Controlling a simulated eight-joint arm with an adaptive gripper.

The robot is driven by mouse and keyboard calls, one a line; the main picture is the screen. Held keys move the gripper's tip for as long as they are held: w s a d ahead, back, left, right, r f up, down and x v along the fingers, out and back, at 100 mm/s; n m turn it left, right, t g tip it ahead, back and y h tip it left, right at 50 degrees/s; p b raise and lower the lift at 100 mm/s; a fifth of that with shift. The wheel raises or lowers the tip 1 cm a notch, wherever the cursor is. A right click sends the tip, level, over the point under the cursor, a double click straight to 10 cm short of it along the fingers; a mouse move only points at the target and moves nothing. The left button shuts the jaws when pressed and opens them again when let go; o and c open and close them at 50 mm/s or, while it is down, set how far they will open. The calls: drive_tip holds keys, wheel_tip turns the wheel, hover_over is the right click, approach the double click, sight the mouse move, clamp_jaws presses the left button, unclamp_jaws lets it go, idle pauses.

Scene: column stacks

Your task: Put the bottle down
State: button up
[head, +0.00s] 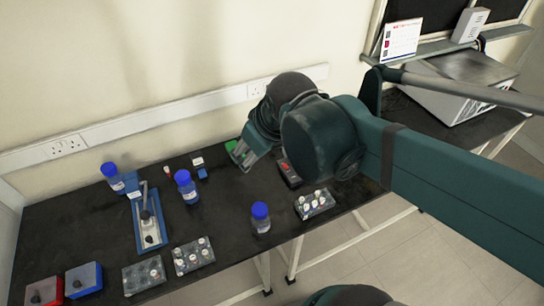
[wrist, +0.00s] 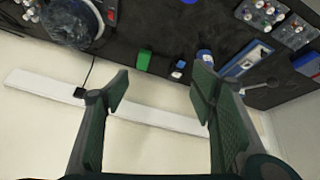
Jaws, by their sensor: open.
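Three blue-capped bottles stand upright on the black bench in the head view: one at the left (head: 113,178), one in the middle (head: 187,188) and one near the front edge (head: 261,220). Which one the task means cannot be told. My gripper (head: 247,154) is above the back of the bench, right of the middle bottle and apart from all three. In the wrist view my gripper (wrist: 160,82) is open, with nothing between its fingers. A blue-and-white thing, probably a bottle (wrist: 204,56), shows partly behind the right finger.
A green block (wrist: 143,61) lies on the bench beyond the fingers. A blue stand device (head: 149,230), vial racks (head: 193,256) (head: 315,204), and red and blue boxes (head: 84,279) crowd the left and front. The wall trunking (head: 170,117) runs behind. Bare bench shows between the bottles.

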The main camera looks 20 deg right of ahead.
sight(259, 210)
drive_tip(key=shift+s+d+f+m+t+h, duration=0.1)
drive_tip(key=shift+s+d+m+t, duration=0.1)
drive_tip(key=shift+s+d+m, duration=0.4)
drive_tip(key=shift+s+d+r+m+t+h, duration=0.1)
drive_tip(key=shift+s+d+m+t, duration=0.15)
drive_tip(key=shift+s+m, duration=0.55)
drive_tip(key=shift+s+d+f+m+t+h, duration=0.1)
drive_tip(key=shift+s+d+m+t, duration=0.05)
drive_tip(key=shift+s+d+m, duration=0.5)
drive_tip(key=shift+o, duration=0.5)
drive_tip(key=shift+s+a, duration=0.1)
drive_tip(key=shift+a, duration=0.05)
